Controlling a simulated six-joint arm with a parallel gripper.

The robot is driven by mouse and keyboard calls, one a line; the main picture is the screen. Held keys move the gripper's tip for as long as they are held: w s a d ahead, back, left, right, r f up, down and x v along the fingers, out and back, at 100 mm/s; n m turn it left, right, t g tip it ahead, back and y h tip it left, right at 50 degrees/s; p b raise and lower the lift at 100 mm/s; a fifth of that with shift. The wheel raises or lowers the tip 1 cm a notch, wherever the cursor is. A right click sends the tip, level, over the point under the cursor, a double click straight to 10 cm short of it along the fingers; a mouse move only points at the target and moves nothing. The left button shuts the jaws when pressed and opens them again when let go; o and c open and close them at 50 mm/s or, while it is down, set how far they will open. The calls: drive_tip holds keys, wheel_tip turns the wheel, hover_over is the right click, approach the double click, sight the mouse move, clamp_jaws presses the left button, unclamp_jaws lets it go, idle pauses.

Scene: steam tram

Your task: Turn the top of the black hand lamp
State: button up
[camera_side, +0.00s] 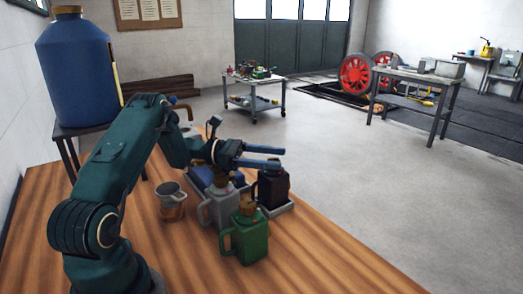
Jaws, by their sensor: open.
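The black hand lamp (272,190) appears to be the dark, upright, boxy body with a handle on its left, at the right of a group on the wooden table. It stands on a pale tray or base (288,209). My gripper (280,158) is open, its two blue fingers level and pointing right. The fingers are above the lamp's top in the picture and partly hide it. I cannot tell whether they touch it. Nothing shows between the fingers.
A grey can (218,208) and a green can (250,238) stand close to the lamp. A blue object (206,179) lies behind the grey can, partly hidden. A metal mug (173,203) stands further left. The wooden table (320,262) is clear at the front right.

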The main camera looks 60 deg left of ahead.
sight(286, 174)
drive_tip(key=shift+s+a+f+n+t, duration=0.3)
drive_tip(key=shift+a+f+n, duration=0.25)
drive_tip(key=shift+f, duration=0.3)
drive_tip(key=shift+x, duration=2.4)
drive_tip(key=shift+w, duration=0.1)
clamp_jaws()
drive_tip(key=shift+m+g, duration=0.35)
drive_tip(key=shift+g, duration=0.05)
drive_tip(key=shift+d+m+g+h, duration=0.1)
drive_tip(key=shift+m+g+h, duration=0.6)
